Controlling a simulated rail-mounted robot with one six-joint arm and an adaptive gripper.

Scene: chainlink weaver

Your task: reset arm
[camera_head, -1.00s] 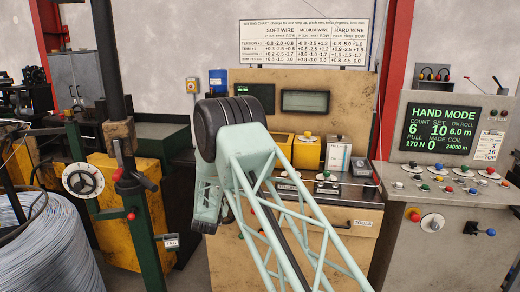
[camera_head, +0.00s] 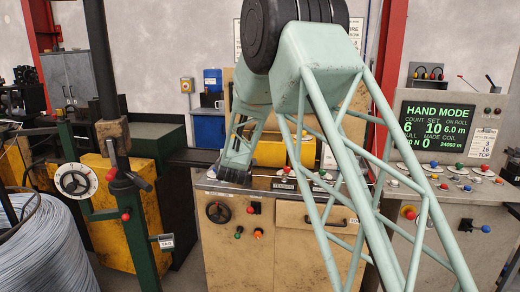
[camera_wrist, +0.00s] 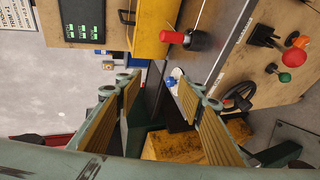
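My gripper (camera_wrist: 160,86) shows in the wrist view with two tan-padded fingers spread wide. It is open, and nothing is between the pads. Beyond the fingers are the bench edge and a blue knob (camera_wrist: 172,83), apart from them. In the head view my pale green lattice arm reaches from the lower right up to a black joint at the top.
A control console (camera_head: 437,125) reading HAND MODE stands right. A yellow box (camera_head: 268,153) sits behind my wrist. A red-tipped lever (camera_wrist: 172,37) rises near the gripper.

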